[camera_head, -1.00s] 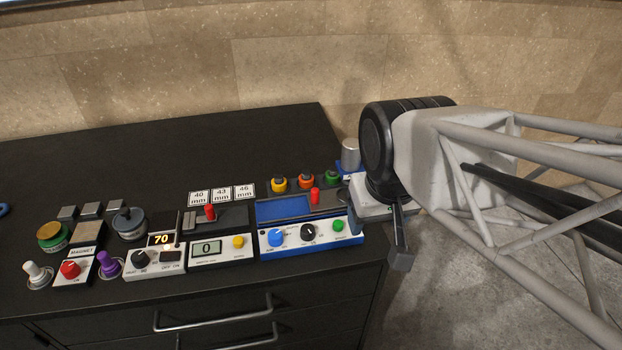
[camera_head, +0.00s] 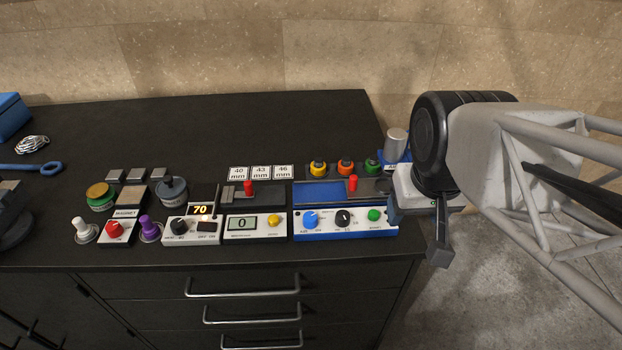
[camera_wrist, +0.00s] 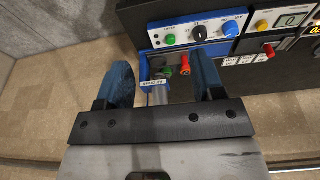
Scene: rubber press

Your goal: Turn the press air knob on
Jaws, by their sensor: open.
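The blue-and-white press panel (camera_head: 345,237) stands at the right end of the black cabinet top. Its blue knob (camera_head: 310,219), labelled as the air knob, is at the panel's left. It shows at the upper right in the wrist view (camera_wrist: 230,28), its pointer direction too small to tell. A black knob (camera_head: 343,217) and a green button (camera_head: 375,214) are to its right. My gripper (camera_head: 392,190) is at the panel's right end, apart from the air knob. In the wrist view its two blue fingers (camera_wrist: 163,78) are spread open with nothing held; one finger is mostly hidden in the head view.
Yellow, orange and green knobs (camera_head: 346,167) stand behind the panel near a red-handled lever (camera_head: 352,184). A grey cylinder (camera_head: 396,142) on a blue base is close to my gripper. A display panel with a yellow button (camera_head: 274,220) adjoins on the left. The cabinet top behind is clear.

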